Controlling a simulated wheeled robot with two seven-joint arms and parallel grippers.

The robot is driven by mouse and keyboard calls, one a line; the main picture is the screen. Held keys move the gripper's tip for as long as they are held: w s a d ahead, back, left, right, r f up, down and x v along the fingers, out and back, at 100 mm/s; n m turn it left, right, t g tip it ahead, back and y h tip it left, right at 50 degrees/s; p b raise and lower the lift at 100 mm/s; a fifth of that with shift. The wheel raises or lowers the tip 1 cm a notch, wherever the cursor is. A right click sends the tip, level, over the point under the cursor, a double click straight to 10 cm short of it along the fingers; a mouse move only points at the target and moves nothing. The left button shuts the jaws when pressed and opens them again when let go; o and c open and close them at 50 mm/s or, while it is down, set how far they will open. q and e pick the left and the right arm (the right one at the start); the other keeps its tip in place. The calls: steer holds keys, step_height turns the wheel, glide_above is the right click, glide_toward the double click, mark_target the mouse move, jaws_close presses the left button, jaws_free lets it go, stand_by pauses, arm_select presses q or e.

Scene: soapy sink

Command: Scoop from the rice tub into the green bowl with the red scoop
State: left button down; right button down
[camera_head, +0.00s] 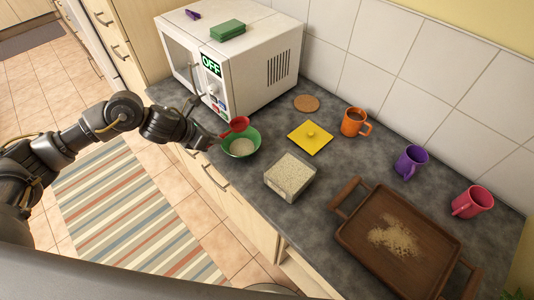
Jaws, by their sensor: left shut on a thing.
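The green bowl (252,134) stands on the dark counter in front of the microwave, with some pale rice in its bottom. The red scoop (238,124) is over the bowl's back left rim; I cannot tell whether it touches the rim or what is in it. My left gripper (214,138) is shut on the scoop's handle at the left of the bowl. The rice tub (280,189), a squarish pale container full of rice, stands on the counter to the right of the bowl. My right gripper is not in view.
A white microwave (262,35) with a green sponge (227,30) on top stands behind the bowl. A yellow lid (318,144), cork coaster (306,103), orange mug (354,122), purple mug (410,161) and pink mug (472,202) lie right. A brown tray (360,261) holds spilled grains.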

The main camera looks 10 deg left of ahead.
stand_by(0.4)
arm_select(q)
steer(key=shift+s+f+b, duration=0.1)
steer(key=shift+b, duration=0.25)
steer(key=s+f+m+g+h+b, duration=0.1)
steer(key=s+m+b, duration=0.1)
steer(key=s+b, duration=0.7)
steer(key=shift+s+d+f+m+b, duration=0.25)
steer(key=shift+s+m+b, duration=0.15)
steer(key=shift+b, duration=0.85)
